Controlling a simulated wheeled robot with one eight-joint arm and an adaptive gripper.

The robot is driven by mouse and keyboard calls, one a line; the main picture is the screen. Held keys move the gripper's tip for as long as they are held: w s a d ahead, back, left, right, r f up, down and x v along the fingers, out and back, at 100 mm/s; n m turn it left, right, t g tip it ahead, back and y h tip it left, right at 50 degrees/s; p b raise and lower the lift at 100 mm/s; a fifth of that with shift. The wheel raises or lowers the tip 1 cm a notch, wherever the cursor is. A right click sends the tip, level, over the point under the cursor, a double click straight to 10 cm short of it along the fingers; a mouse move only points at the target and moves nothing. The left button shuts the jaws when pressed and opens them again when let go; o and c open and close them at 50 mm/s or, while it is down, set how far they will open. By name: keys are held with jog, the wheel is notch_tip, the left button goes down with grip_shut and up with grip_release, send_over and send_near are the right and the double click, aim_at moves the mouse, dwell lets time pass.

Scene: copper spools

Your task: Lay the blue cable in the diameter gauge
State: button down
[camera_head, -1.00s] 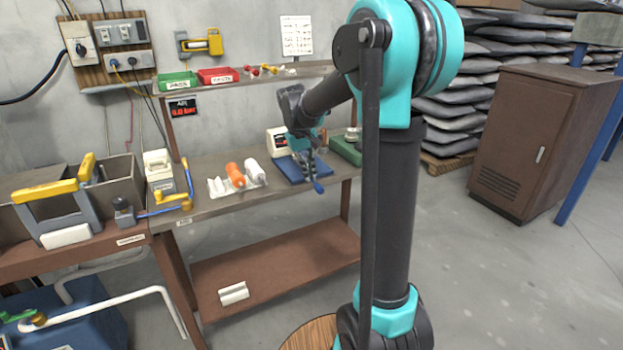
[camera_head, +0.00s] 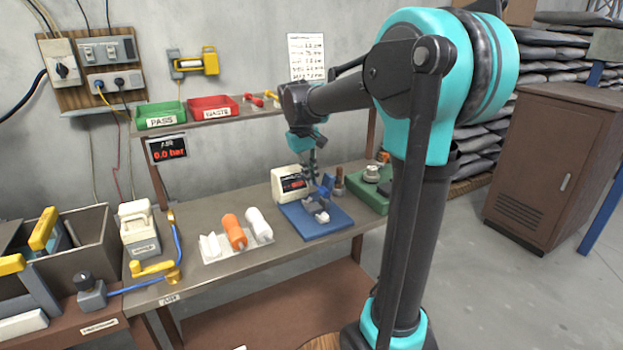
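The diameter gauge is a white box with a dark display (camera_head: 290,184) on a blue base plate (camera_head: 305,231), on the right half of the bench. A small white block (camera_head: 322,217) sits on the plate. A blue piece, which looks like the blue cable (camera_head: 327,184), stands out above the plate just right of my gripper's fingers. My gripper (camera_head: 312,172) points down over the back of the plate, beside the gauge box. The fingers are small and dark against the blue piece, so I cannot tell whether they hold it.
A white rack (camera_head: 209,247) left of the gauge has an empty left slot, beside an orange piece (camera_head: 233,232) and a white piece (camera_head: 259,225). A green device (camera_head: 370,191) stands close right of the gauge. Green (camera_head: 161,114) and red (camera_head: 213,108) bins sit on the shelf above.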

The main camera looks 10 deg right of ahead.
aim_at(313, 205)
jog(key=shift+w+f, duration=0.15)
jog(key=shift+f, duration=3.5)
jog(key=shift+f, duration=0.2)
jog(key=c, duration=1.6)
grip_release()
jog(key=shift+c, duration=0.2)
jog(key=shift+r, duration=0.1)
notch_tip(313, 205, up, 12)
jog(key=a, duration=0.2)
jog(key=shift+s+a+f, duration=0.15)
jog(key=shift+s+f, duration=0.05)
jog(key=shift+s, duration=0.25)
